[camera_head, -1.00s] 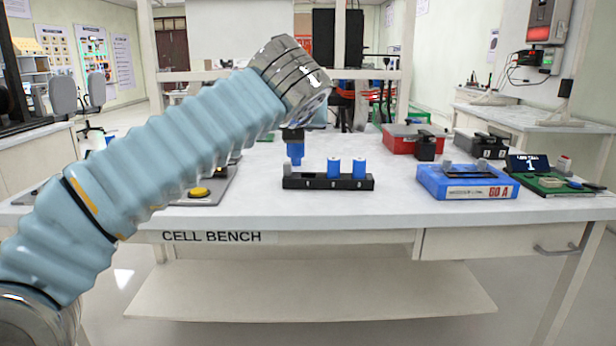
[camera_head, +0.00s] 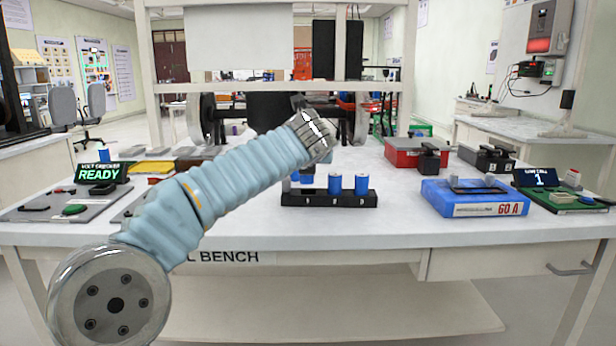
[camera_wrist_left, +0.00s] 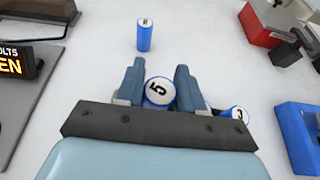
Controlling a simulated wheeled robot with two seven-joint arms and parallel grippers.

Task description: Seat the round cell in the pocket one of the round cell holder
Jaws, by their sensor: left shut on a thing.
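The round cell (camera_wrist_left: 158,91), blue with a white top marked 5, is between the fingers of my left gripper (camera_wrist_left: 159,78), which is shut on it. In the head view my left arm covers the gripper. A blue cell part (camera_head: 307,178) shows below the wrist at the holder's left end; whether it is seated in pocket one I cannot tell. The black round cell holder (camera_head: 330,199) lies on the bench. Two blue cells (camera_head: 335,183) and (camera_head: 361,184) stand in its right pockets. My right gripper is not in view.
Another blue cell (camera_wrist_left: 144,36) stands alone beyond the gripper. A volt checker display (camera_head: 103,173) reads READY at left. A blue box (camera_head: 474,197) marked 60 A, a red box (camera_head: 414,152) and a green board (camera_head: 560,198) are at right.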

